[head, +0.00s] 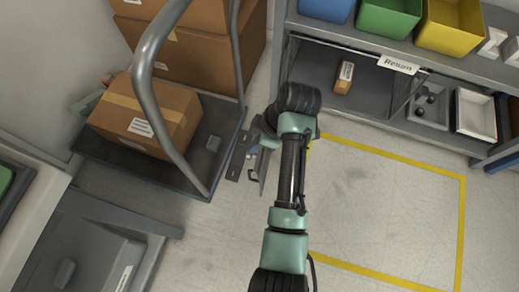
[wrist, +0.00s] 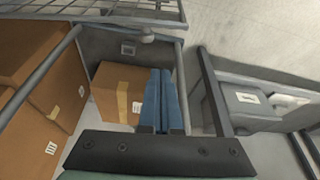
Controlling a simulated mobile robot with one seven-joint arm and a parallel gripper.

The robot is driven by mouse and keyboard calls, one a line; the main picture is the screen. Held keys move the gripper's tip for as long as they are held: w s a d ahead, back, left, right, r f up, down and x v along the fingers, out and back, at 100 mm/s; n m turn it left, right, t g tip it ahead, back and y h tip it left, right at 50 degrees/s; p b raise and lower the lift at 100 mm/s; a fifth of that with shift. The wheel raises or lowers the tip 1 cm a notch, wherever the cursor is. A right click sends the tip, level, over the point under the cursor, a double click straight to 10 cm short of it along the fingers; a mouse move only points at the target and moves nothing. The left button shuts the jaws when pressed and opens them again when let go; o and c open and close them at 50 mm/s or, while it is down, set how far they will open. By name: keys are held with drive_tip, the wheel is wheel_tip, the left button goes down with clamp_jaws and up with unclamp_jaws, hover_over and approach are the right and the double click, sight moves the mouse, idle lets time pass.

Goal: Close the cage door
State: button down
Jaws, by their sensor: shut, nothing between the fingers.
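A grey tubular cage cart (head: 150,60) with boxes stands at the left in the head view. In the wrist view, a wire mesh panel (wrist: 110,10) crosses the top left. I cannot tell whether this mesh is the cage door, and no clear door edge or latch shows. My gripper (head: 252,153) is beside the cart's right side in the head view, partly hidden by my arm. In the wrist view its blue fingers (wrist: 165,75) are together and empty, in front of a cardboard box (wrist: 117,88). I cannot tell whether they touch anything.
A shelf unit (head: 355,38) with coloured bins and a small box (head: 344,78) stands at the top right. A grey cabinet (head: 75,240) is at lower left. The floor inside the yellow outline (head: 385,200) is clear.

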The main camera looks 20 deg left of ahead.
drive_tip(key=b, duration=0.5)
hover_over(260, 158)
drive_tip(key=s+a, duration=0.2)
drive_tip(key=a, duration=0.2)
wheel_tip(260, 158, down, 9)
drive_tip(key=d+b, duration=0.1)
drive_tip(key=d, duration=0.3)
drive_tip(key=shift+d+r, duration=0.1)
drive_tip(key=shift+d, duration=0.15)
